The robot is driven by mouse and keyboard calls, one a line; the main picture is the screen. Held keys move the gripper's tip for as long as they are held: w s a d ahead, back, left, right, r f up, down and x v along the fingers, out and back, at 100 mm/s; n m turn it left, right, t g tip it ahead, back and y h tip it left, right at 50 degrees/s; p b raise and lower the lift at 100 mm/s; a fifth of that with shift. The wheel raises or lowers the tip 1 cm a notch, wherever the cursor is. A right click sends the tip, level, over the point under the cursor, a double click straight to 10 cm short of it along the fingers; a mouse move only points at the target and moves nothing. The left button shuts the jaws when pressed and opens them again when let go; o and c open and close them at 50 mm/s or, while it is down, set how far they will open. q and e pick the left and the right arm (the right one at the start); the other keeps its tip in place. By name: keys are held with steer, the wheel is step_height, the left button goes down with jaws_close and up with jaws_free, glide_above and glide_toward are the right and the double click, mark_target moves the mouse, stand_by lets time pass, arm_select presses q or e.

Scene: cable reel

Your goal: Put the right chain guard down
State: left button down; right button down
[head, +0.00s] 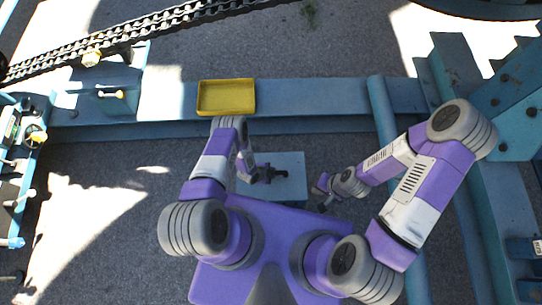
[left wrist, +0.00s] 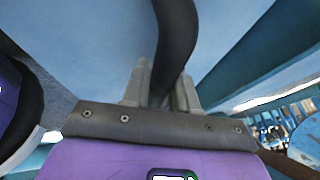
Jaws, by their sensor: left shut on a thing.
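In the left wrist view my left gripper (left wrist: 162,92) is shut on a dark, smooth, curved bar (left wrist: 177,40), which runs up out of the picture. In the head view my left gripper (head: 256,176) is small, over the blue box (head: 293,161) in front of my body. A small dark piece (head: 277,173) shows at its tip above the box. I cannot tell whether the bar belongs to the right chain guard. My right gripper (head: 321,199) hangs to the right of the box; its fingers are too small and dark to judge.
A yellow tray (head: 226,112) lies on the blue crossbeam (head: 325,92) beyond the box. A dark chain (head: 135,32) runs across the upper left. A blue pipe (head: 383,125) and steel frame stand at right. Bare grey ground shows between.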

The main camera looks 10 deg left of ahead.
arm_select(q)
steer(key=shift+f, duration=0.65)
steer(key=c, duration=0.9)
jaws_free()
steer(key=shift+r, duration=0.1)
steer(key=s+a+r+n+p, duration=0.1)
steer(key=r+n+p, duration=0.15)
steer(key=r, duration=0.45)
steer(key=s+a+r+n+g+p, duration=0.1)
steer(key=s+r+n, duration=0.1)
steer(key=r+n, duration=0.35)
steer(key=s+a+r+n+p, duration=0.1)
steer(key=a+r+p, duration=0.1)
steer(key=r, duration=0.7)
steer(key=s+d+r+n+g, duration=0.1)
steer(key=s+r+n, duration=0.1)
steer(key=r+n, duration=0.1)
steer(key=s+d+r+n+g, duration=0.1)
steer(key=s+r+n, duration=0.1)
steer(key=r, duration=0.3)
steer(key=s+d+r+n, duration=0.2)
steer(key=r+n, duration=0.2)
steer(key=shift+r+g, duration=0.3)
steer(key=shift+g, duration=0.1)
